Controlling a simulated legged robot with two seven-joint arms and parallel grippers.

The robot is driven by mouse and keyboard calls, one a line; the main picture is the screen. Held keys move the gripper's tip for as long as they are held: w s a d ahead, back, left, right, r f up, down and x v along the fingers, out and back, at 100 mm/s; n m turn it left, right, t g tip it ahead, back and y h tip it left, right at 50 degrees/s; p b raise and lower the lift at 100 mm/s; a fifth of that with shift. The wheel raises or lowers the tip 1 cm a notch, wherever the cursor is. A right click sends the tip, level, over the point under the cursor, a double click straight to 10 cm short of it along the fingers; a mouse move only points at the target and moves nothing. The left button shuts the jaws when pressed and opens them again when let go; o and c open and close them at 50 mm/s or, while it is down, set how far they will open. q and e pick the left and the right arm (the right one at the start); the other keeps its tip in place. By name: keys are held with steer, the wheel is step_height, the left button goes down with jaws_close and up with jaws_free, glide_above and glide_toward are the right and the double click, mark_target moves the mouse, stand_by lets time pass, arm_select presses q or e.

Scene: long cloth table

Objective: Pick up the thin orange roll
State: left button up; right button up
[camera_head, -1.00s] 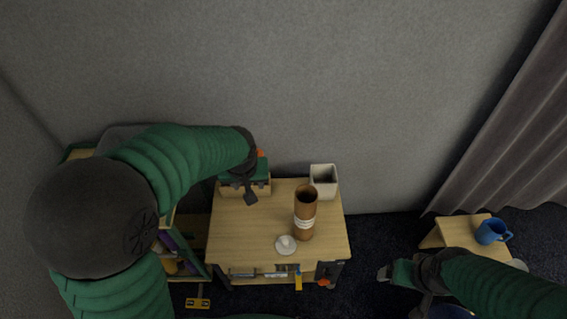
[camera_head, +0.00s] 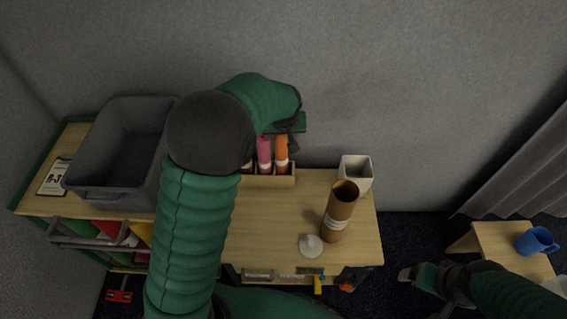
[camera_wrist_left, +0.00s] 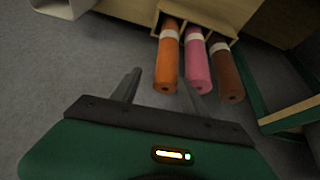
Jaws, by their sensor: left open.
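The thin orange roll (camera_head: 281,150) stands in a slotted wooden holder (camera_head: 268,182) at the back of the wooden table, with a pink roll (camera_head: 264,153) beside it. In the left wrist view the orange roll (camera_wrist_left: 167,60) has a white band, and its free end shows between my fingertips. My left gripper (camera_wrist_left: 161,80) is open and empty; in the head view it hangs over the rolls, partly hidden by its own wrist. My right gripper (camera_head: 408,274) is low at the right, away from the rolls; its jaw state is unclear.
A brown roll (camera_wrist_left: 226,75) stands beside the pink one. A wide brown tube (camera_head: 341,209), a white square pot (camera_head: 356,172) and a small white object (camera_head: 310,245) are on the table. A grey bin (camera_head: 112,195) sits left. A blue mug (camera_head: 535,241) is far right.

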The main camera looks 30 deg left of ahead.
mark_target(285, 149)
arm_select(q)
steer(key=shift+g, duration=0.4)
steer(key=f, duration=0.1)
steer(key=s+f, duration=0.1)
steer(key=f, duration=0.2)
steer(key=shift+s+d+f+b, duration=0.25)
steer(key=shift+f+b, duration=0.05)
steer(key=shift+f, duration=0.1)
steer(key=w+f, duration=0.1)
steer(key=w+f+b, duration=0.1)
steer(key=f+b, duration=0.1)
steer(key=f, duration=0.1)
steer(key=shift+w+a, duration=0.35)
steer(key=shift+w, duration=0.05)
steer(key=shift+w+a+f, duration=0.1)
steer(key=shift+a+f, duration=0.05)
steer(key=shift+f, duration=0.05)
steer(key=shift+a, duration=0.2)
steer(key=shift+w, duration=0.15)
arm_select(e)
steer(key=x, duration=0.4)
steer(key=shift+s+f, duration=0.15)
arm_select(q)
steer(key=shift+r, duration=0.1)
jaws_close()
